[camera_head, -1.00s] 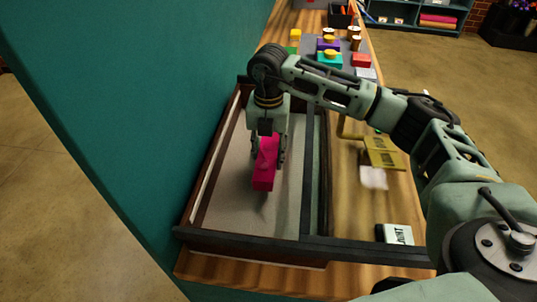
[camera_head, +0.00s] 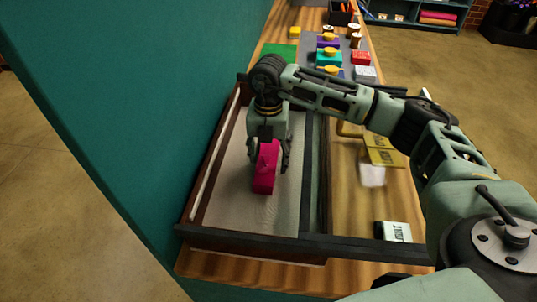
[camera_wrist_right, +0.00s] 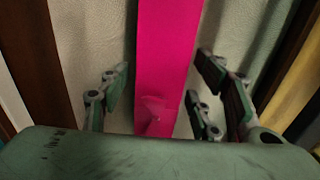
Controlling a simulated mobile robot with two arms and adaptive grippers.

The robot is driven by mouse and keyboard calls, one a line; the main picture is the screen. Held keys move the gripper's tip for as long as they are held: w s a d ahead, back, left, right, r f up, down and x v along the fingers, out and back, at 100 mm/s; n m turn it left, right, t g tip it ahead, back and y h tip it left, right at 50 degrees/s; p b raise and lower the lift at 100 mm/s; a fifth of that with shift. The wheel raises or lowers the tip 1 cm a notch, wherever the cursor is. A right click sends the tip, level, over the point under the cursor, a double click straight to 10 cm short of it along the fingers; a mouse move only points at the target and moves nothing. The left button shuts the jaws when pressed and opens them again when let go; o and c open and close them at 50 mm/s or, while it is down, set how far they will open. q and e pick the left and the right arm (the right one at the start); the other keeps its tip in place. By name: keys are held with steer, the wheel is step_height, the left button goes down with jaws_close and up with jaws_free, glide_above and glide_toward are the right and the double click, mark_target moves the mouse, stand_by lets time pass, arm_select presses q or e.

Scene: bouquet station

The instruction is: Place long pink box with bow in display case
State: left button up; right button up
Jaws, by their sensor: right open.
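The long pink box (camera_head: 265,170) is inside the display case (camera_head: 310,190), over its pale floor. I cannot make out from the head view whether it rests flat. My right gripper (camera_head: 267,160) is down in the case above the box. In the right wrist view, the box (camera_wrist_right: 166,60) runs between the open fingers, with a gap on each side. A small pink bow shape (camera_wrist_right: 155,108) shows on its near end. The left gripper is not in view.
The case has dark raised rims, and a teal wall (camera_head: 110,110) stands close on its left. A wooden counter (camera_head: 350,200) to the right holds gold signs (camera_head: 382,152) and a white-topped block (camera_head: 398,232). Several small colored boxes stand at the back.

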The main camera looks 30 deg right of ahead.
mark_target(268, 155)
steer(key=shift+r, duration=0.55)
step_height(268, 155, up, 11)
steer(key=b, duration=0.3)
